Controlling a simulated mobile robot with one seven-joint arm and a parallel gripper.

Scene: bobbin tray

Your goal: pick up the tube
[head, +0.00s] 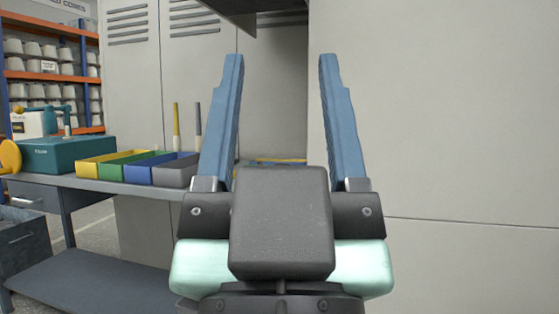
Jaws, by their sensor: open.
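My gripper (280,57) fills the middle of the head view, its two blue fingers pointing up and wide apart. Two thin upright rods or tubes stand behind the trays on the bench to the left: a yellow one (176,125) and a grey one (198,120). I cannot tell which of them, if either, is the task's tube. Both are apart from my gripper in the picture, with the grey one close to the left finger's outline. Their lower ends are hidden by the trays.
The grey bench (100,184) holds a tray with yellow, green, blue and grey sections (97,170) and a teal machine (68,155). Shelves with white cones (45,74) stand at the far left. A pale wall (450,150) fills the right. A dark overhang (245,8) is above.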

